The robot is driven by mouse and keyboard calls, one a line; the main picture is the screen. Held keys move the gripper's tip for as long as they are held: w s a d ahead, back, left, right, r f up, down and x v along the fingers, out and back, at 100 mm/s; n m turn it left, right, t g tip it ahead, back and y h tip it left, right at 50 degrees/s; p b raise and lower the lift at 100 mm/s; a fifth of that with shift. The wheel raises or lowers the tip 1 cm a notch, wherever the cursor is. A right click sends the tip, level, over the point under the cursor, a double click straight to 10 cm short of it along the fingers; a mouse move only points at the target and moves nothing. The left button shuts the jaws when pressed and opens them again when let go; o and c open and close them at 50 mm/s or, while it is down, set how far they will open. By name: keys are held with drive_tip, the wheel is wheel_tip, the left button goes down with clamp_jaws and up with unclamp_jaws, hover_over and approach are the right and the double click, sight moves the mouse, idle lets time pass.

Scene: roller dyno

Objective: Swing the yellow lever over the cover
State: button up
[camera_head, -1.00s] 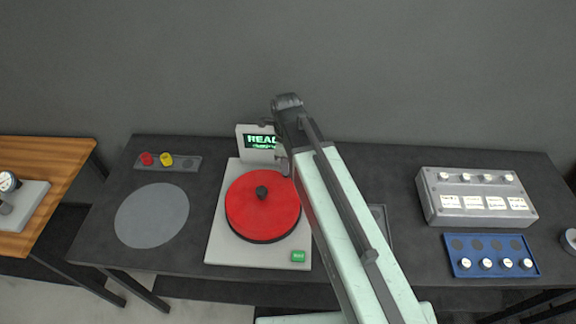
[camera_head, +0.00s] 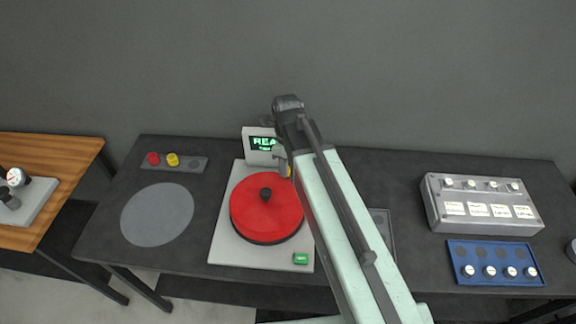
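The red round cover (camera_head: 252,220) with a dark knob (camera_head: 265,194) on top sits on the pale grey dyno base (camera_head: 225,253). A small yellow piece (camera_head: 290,171), which seems to be the lever, shows at the cover's back right edge, beside my arm. Most of it is hidden. My gripper (camera_head: 282,160) is at the end of the mint-green arm, over the back right of the base near the yellow piece. Its fingers are small and partly hidden, so I cannot tell whether they are open or touching the lever.
A screen (camera_head: 262,141) stands behind the cover, and a green button (camera_head: 301,258) is at the base's front right. A red and yellow knob strip (camera_head: 193,164) and grey disc (camera_head: 157,214) lie left. A metal box (camera_head: 481,219) and blue tray (camera_head: 510,277) are right.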

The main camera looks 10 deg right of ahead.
drive_tip(key=shift+d, duration=0.1)
wheel_tip(320, 180, up, 8)
drive_tip(key=p, duration=0.8)
drive_tip(key=shift+f, duration=0.1)
